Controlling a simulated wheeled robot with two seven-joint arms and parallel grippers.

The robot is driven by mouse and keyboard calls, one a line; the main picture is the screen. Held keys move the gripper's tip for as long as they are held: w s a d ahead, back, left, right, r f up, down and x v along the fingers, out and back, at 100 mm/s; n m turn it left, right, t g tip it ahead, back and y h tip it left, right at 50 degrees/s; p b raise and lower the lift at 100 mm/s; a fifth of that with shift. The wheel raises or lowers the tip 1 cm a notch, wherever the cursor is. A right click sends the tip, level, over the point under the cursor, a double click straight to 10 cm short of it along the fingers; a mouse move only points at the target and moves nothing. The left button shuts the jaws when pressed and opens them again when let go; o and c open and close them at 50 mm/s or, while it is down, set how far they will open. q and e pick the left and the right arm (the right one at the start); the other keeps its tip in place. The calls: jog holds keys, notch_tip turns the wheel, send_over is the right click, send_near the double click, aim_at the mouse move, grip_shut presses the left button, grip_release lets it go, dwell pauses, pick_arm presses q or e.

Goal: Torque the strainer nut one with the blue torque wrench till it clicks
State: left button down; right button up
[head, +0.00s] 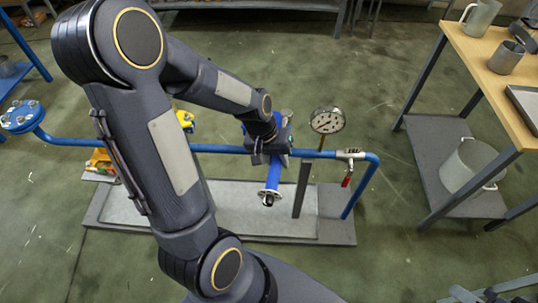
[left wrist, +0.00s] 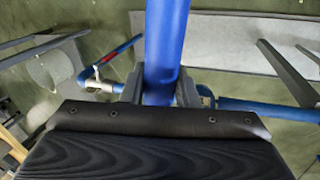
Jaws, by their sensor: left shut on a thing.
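In the left wrist view the jaws (left wrist: 160,92) close on both sides of the blue wrench (left wrist: 166,40). The gripper is at the blue pipe (head: 225,148) and hides part of it. I cannot make out strainer nut one; whether the wrench touches a nut is hidden. My right gripper is not in view.
A pressure gauge (head: 327,121) stands right of the gripper, and a red-handled valve (head: 347,176) hangs from the pipe. A grey upright post (head: 301,188) is close by. A grey tray (head: 235,222) lies below. A wooden-topped table (head: 485,75) stands right.

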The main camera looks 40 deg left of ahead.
pick_arm(q)
jog(key=w+d+n+t+y+p, duration=0.1)
jog(key=w+d+n+y+p, duration=0.1)
jog(key=w+d+n+p, duration=0.6)
jog(key=w+d+n, duration=0.1)
jog(key=w+n, duration=0.1)
jog(key=w, duration=0.1)
jog(key=shift+w+d+n+t+p, duration=0.25)
jog(key=shift+d+n+t+p, duration=0.05)
jog(key=shift+d+t, duration=0.1)
dwell(0.3)
jog(key=shift+s, duration=0.1)
